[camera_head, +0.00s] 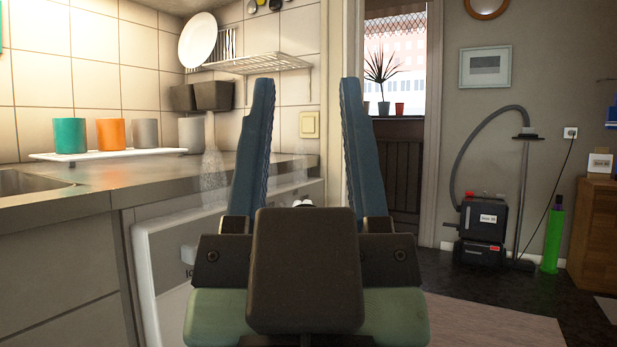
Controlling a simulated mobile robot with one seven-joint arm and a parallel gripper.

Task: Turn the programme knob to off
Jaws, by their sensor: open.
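My gripper (307,92) fills the middle of the view, its two blue fingers upright and wide apart with nothing held between them. A white appliance (160,270) stands under the counter, left of and partly behind my gripper. I cannot tell whether this block is the programme knob or which way any knob points. Much of the appliance front is hidden by my gripper. Small white rounded shapes show low between the fingers, too little to identify.
The grey counter (100,197) runs along the left, bearing a white tray (110,154) with teal, orange and grey cups. A dish rack (255,63) hangs above. At right, a dark vacuum cleaner (482,230) stands by the wall, near a wooden cabinet (597,235). Dark floor there is open.

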